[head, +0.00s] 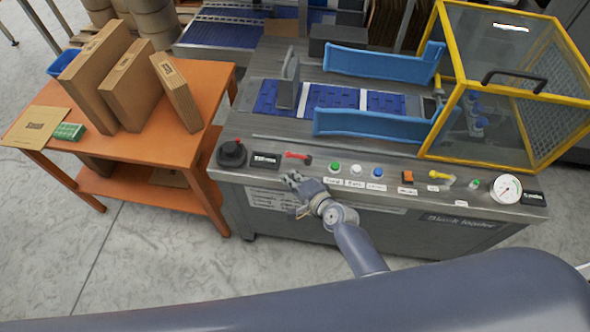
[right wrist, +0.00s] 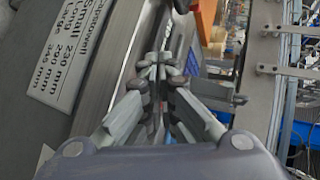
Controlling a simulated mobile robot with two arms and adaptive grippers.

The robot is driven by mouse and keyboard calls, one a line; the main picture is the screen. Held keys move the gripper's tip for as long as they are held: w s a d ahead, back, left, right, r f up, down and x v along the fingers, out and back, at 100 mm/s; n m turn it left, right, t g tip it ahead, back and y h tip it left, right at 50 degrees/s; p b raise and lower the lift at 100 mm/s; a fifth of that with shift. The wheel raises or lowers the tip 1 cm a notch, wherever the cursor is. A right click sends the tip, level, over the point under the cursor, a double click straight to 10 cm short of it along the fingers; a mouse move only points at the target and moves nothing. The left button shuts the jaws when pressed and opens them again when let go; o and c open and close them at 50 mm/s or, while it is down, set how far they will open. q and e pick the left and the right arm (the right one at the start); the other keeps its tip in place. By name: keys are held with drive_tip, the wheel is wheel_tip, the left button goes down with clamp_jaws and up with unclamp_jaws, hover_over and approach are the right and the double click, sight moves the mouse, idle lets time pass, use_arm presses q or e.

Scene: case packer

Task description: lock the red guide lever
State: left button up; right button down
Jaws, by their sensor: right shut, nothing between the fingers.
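The red guide lever (head: 297,155) lies on the front control ledge of the grey machine, between a small black display and the row of buttons. It points roughly sideways, with a dark end at its right. My right gripper (head: 291,178) is at the machine's front edge, just below and in front of the lever, and apart from it. In the right wrist view its fingertips (right wrist: 158,66) are together with nothing between them. I cannot clearly make out the lever in that view. My left gripper is not in view.
A black knob (head: 231,153) stands left of the lever. Green (head: 333,168), white and blue buttons sit to its right. A yellow lever (head: 441,176) and a gauge (head: 506,188) are farther right. An orange table (head: 205,82) with cartons stands left.

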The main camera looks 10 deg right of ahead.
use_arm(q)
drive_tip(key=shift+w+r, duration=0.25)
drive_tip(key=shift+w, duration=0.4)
use_arm(e)
drive_tip(key=s+r, duration=0.1)
drive_tip(key=s+a, duration=0.1)
drive_tip(key=s, duration=0.1)
drive_tip(key=s+a+r, duration=0.1)
drive_tip(key=s, duration=0.1)
drive_tip(key=shift+r, duration=0.3)
